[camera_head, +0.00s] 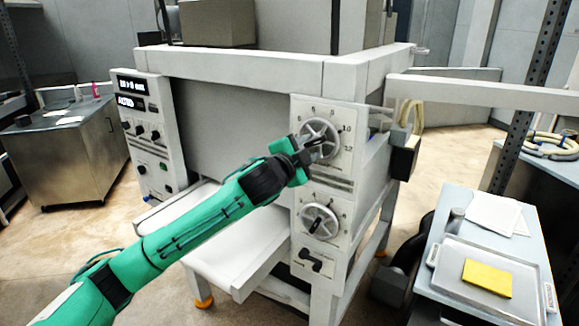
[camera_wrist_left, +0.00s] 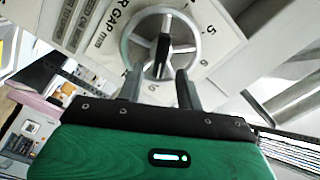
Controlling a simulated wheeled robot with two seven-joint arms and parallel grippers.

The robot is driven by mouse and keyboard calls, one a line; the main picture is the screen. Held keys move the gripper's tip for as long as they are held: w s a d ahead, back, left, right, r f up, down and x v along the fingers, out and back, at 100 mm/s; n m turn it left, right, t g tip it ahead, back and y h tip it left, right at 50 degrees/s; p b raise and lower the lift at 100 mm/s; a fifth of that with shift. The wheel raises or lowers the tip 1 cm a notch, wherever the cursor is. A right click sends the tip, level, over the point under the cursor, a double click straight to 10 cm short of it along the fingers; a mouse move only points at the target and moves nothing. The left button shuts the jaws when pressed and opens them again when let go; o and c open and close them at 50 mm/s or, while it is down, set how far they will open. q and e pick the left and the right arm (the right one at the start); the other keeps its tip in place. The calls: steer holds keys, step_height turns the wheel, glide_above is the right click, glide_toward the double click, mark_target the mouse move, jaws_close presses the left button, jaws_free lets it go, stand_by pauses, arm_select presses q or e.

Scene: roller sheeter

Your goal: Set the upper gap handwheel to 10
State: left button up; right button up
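The upper gap handwheel (camera_head: 311,126) is a grey spoked wheel on the white panel at the machine's right corner, with a ring of small numbers around it. My left gripper (camera_head: 318,145) is in front of its lower part and hides some of it. In the left wrist view the wheel's rim (camera_wrist_left: 199,45) and a dark bar across its middle (camera_wrist_left: 161,55) show beyond the fingers. The two fingers of the left gripper (camera_wrist_left: 159,77) are apart, with a clear gap between them. I cannot tell whether they touch the wheel, or which number it points to. My right gripper is out of view.
A similar lower handwheel (camera_head: 320,222) sits below on the same panel. A control panel (camera_head: 148,140) with displays and knobs is at the left. A dark box (camera_head: 404,158) juts out at the panel's right. A side table (camera_head: 452,212) holds a tray and yellow block.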

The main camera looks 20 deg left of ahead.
arm_select(q)
steer(key=s+a+b, duration=0.2)
steer(key=s+b, duration=0.2)
steer(key=s, duration=0.6)
steer(key=shift+s, duration=0.4)
steer(key=shift+a, duration=0.1)
